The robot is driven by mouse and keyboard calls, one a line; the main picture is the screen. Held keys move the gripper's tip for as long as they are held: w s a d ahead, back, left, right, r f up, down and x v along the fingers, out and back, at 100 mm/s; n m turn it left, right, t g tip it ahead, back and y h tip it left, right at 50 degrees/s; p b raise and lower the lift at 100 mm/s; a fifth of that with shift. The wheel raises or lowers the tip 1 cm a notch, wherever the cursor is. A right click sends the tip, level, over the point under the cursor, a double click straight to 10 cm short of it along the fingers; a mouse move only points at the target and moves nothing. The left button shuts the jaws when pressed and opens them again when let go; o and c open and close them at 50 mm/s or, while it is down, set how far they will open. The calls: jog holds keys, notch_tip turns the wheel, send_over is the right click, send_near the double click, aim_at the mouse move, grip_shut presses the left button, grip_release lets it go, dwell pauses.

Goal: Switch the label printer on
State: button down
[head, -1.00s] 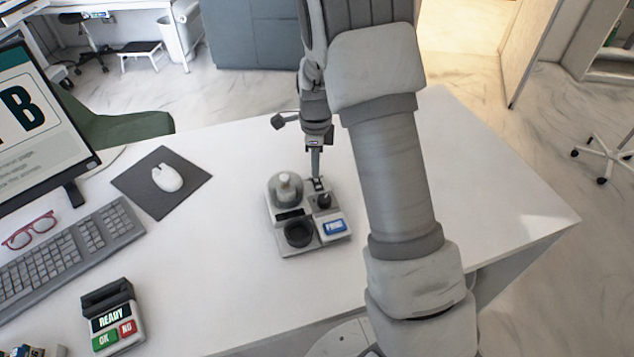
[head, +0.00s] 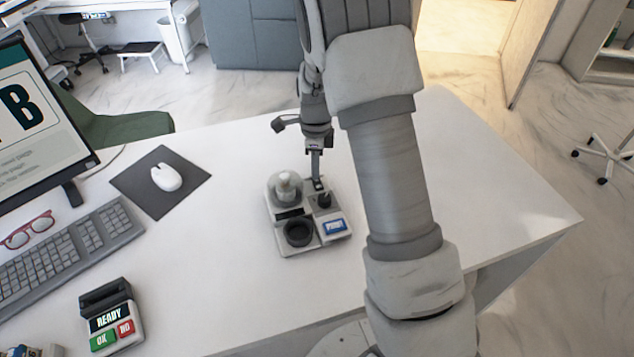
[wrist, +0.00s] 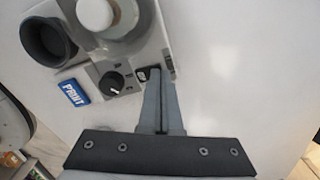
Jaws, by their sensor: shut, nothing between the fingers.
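The label printer (head: 312,249) is a grey-white unit on the white desk. It carries a clear dome over a white bottle, a black round cup, a black knob (wrist: 111,83) and a blue PRINT button (wrist: 74,93). A small black switch (wrist: 142,75) with a white mark sits at the printer's edge beside the knob. My gripper (head: 318,187) is shut and empty, pointing down at the printer's far right corner. In the wrist view its fingertips (wrist: 154,72) are right at the switch and partly cover it. I cannot tell whether they touch it or which way it is set.
A mouse (head: 166,177) on a dark mat, a keyboard (head: 65,250), red glasses and a monitor (head: 40,120) are on the left. A READY terminal (head: 110,318) with OK and NO keys stands at the front left. The desk right of the printer is clear.

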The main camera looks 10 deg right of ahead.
jog(key=shift+f, duration=0.35)
jog(key=shift+r, duration=0.1)
jog(key=shift+r+p, duration=2.65)
jog(key=shift+r, duration=0.75)
jog(key=s+r+n+t+p, duration=0.1)
jog(key=s+r+n, duration=0.4)
jog(key=r, duration=0.4)
jog(key=s+r+n+t, duration=0.1)
jog(key=s+r+n, duration=0.35)
jog(key=r, duration=0.45)
jog(key=s+r+n+t, duration=0.1)
jog(key=s+r+n, duration=0.1)
jog(key=s+n, duration=0.2)
jog(key=s+r+n+t+p, duration=0.1)
jog(key=s+r+n, duration=0.2)
jog(key=s, duration=0.4)
jog(key=s+r+n+t, duration=0.1)
jog(key=s+r+n, duration=0.2)
jog(key=s+n, duration=0.2)
jog(key=shift+s+t, duration=0.3)
jog(key=shift+s, duration=0.45)
